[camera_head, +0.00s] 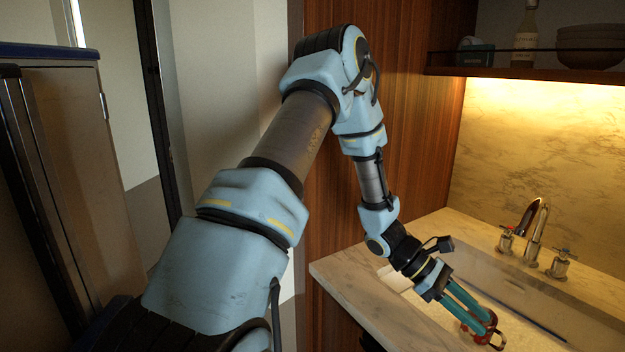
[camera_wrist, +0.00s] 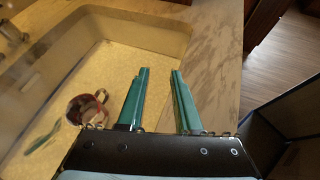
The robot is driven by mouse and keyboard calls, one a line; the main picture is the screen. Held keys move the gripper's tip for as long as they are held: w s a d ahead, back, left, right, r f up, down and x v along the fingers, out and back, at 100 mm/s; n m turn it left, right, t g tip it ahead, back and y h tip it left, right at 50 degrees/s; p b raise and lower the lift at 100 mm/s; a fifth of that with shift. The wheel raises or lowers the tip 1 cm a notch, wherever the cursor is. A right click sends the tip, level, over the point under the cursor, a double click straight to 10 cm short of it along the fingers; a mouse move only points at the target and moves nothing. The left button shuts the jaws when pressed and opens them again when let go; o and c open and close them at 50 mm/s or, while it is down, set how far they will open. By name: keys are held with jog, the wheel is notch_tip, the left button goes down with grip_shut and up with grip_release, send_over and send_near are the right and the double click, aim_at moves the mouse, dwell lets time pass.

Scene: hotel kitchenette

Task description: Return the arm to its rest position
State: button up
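My arm reaches from the lower left over the counter in the head view, bent at the elbow, with my gripper (camera_head: 484,325) pointing down over the sink area. In the wrist view, the two teal fingers of my gripper (camera_wrist: 160,72) stand apart with nothing between them. A reddish mug (camera_wrist: 88,108) lies in the sink, left of the fingers in the wrist view. In the head view, the red mug (camera_head: 497,340) shows just behind the fingertips and is partly hidden by them.
The sink (camera_wrist: 130,22) is set in a marble counter (camera_head: 365,285). A greenish object (camera_wrist: 42,137) lies in it. The tap (camera_head: 537,235) with two handles stands behind. A shelf (camera_head: 540,73) with a bottle and bowls hangs above. A wood panel (camera_head: 425,130) stands beside my arm.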

jog(key=w+a+m+t+y+b, duration=0.1)
jog(key=a+m+t+y+b, duration=0.2)
jog(key=a, duration=0.9)
jog(key=w+a+m+t+y+b, duration=0.2)
jog(key=a+m+t+y+b, duration=0.1)
jog(key=a, duration=1)
jog(key=w+a+r+m+t+y+b, duration=0.1)
jog(key=w+a+m+t+y+b, duration=0.1)
jog(key=a, duration=1)
jog(key=m+t+y+b, duration=0.1)
jog(key=m, duration=0.1)
jog(key=shift+a+m+y, duration=0.3)
jog(key=shift+a+m, duration=0.1)
jog(key=shift+r, duration=0.1)
